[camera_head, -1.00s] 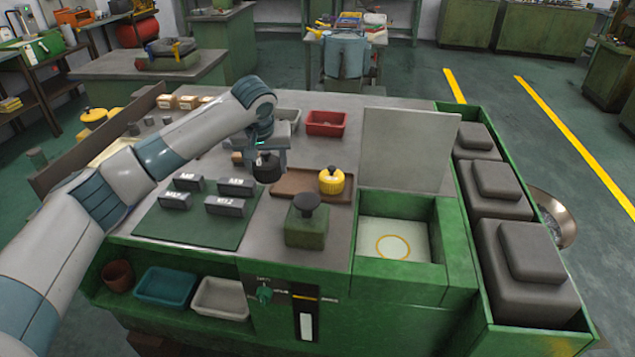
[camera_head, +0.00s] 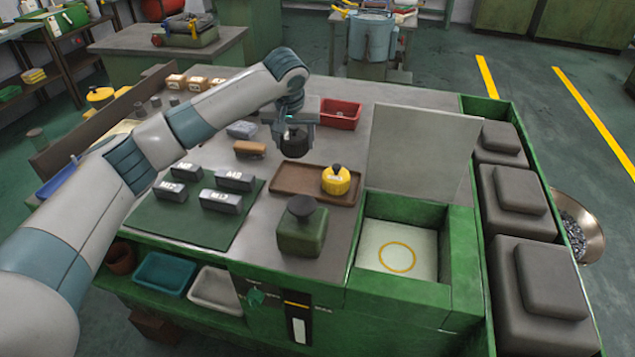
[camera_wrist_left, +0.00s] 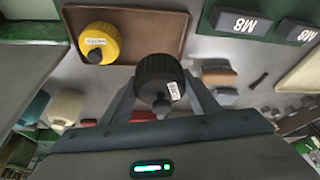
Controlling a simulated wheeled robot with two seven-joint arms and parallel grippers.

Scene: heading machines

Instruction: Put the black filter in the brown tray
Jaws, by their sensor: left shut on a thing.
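The black filter (camera_head: 294,143) is a dark ribbed cylinder, held in my left gripper (camera_head: 293,126). In the left wrist view the filter (camera_wrist_left: 158,80) sits between the two fingers, with a white label on its side. The brown tray (camera_head: 284,188) lies flat on the bench, just in front of the held filter; it also shows in the left wrist view (camera_wrist_left: 145,42). The filter appears above the bench near the tray's far edge; its exact height is hard to tell. A yellow filter (camera_head: 336,181) stands in the tray's right part. The tray's left part is bare. My right gripper is out of view.
A red bin (camera_head: 341,114) stands behind the tray. A green block with a dark knob (camera_head: 303,228) stands in front of it. Labelled dark blocks (camera_head: 221,201) lie on a green mat to the left. An upright grey panel (camera_head: 422,155) stands to the right.

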